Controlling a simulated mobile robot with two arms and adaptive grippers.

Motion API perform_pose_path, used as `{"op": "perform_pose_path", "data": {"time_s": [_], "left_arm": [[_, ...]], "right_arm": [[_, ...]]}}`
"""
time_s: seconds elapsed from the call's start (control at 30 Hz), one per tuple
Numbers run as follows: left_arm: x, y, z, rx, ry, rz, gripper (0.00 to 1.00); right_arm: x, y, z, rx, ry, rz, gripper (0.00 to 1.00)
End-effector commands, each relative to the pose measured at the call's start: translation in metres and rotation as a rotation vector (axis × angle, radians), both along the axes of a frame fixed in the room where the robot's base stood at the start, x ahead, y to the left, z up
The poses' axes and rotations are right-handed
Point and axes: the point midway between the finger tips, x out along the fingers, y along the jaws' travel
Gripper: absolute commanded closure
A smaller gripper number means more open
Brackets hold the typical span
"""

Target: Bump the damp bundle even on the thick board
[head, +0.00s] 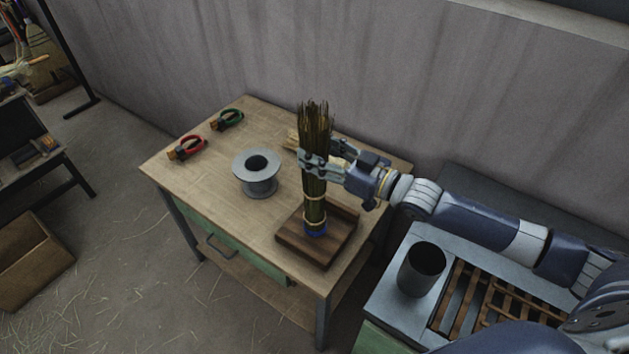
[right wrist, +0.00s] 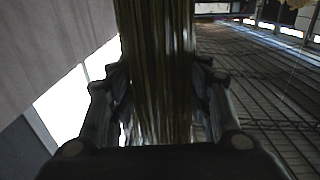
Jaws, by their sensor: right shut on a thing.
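The damp bundle (head: 315,190) is a sheaf of dark olive-brown stalks, upright, with a light tie and a blue band near its lower end. Its foot is at the thick board (head: 298,246), a dark wooden board with a raised back edge; I cannot tell whether it touches or hovers just above. My right gripper (head: 313,162) comes from the right and is shut around the bundle's upper part. In the right wrist view the bundle (right wrist: 157,70) stands between the two fingers. My left gripper is not in view.
A grey spool (head: 258,184) stands left of the board on the wooden table (head: 215,195). Red-handled pliers (head: 187,148) and green-handled pliers (head: 228,119) lie at the table's far left. Another light bundle lies partly hidden behind the gripper. A grey metal cup (head: 421,270) and wooden slats stand at right.

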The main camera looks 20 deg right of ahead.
Motion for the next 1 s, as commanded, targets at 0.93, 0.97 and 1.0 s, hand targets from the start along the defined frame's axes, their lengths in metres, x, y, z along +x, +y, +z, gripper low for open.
{"op": "perform_pose_path", "data": {"time_s": [0.93, 0.97, 1.0], "left_arm": [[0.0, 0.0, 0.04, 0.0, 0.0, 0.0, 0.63], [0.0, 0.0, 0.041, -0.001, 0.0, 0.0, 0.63], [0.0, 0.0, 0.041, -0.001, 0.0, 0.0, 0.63]], "right_arm": [[0.0, 0.0, 0.044, 0.001, -0.002, 0.001, 0.72], [0.0, 0.0, 0.044, 0.001, -0.002, 0.001, 0.72], [0.0, 0.0, 0.045, 0.001, -0.001, 0.001, 0.72]]}}
